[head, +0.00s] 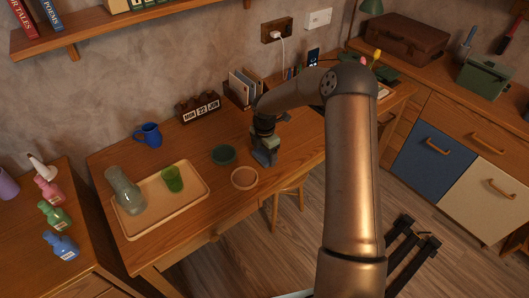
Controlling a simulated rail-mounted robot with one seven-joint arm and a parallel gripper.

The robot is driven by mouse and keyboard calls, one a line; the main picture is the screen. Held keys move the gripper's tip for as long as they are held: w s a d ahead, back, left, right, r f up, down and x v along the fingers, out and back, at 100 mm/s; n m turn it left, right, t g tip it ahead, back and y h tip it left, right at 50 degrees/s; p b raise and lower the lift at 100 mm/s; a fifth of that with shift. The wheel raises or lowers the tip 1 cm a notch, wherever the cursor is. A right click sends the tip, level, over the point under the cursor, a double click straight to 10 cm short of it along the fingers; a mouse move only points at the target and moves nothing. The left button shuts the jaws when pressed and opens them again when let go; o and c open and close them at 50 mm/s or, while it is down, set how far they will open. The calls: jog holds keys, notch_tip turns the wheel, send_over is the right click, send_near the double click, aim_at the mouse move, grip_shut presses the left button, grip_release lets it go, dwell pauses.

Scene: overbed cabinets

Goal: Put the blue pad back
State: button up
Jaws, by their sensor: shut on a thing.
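My gripper (264,146) reaches down over the middle of the wooden desk (190,233). It is shut on a small blue-grey thing (265,158), which looks like the blue pad. The fingers partly hide it, and I cannot tell whether it touches the desk. A dark green round piece (223,154) lies to the left of my gripper. A pale tan round piece (245,178) lies in front and a little left of it.
A tray (190,209) with a glass bottle (125,190) and green cup (172,179) is at left. A blue jug (148,135), date blocks (199,107) and letter holder (240,89) stand behind. Several bottles (61,245) stand far left. A stool (287,198) is below.

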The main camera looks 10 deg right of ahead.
aim_at(264, 154)
jog(key=shift+f, duration=0.15)
jog(key=shift+f, duration=0.1)
jog(key=o, duration=0.9)
notch_tip(264, 154, up, 12)
jog(key=s+a+r+m+h, duration=0.1)
jog(key=s+r+m, duration=0.45)
jog(key=s, duration=0.25)
jog(key=s+r+m, duration=0.1)
jog(key=s+m, duration=0.4)
jog(key=s, duration=0.4)
jog(key=s+r+m, duration=0.2)
jog(key=s+m, duration=0.4)
jog(key=s, duration=0.3)
jog(key=s+r+m+y+b, duration=0.1)
jog(key=s+m, duration=0.5)
jog(key=s, duration=0.4)
jog(key=shift+s+d+r, duration=0.1)
jog(key=shift+d+r, duration=0.05)
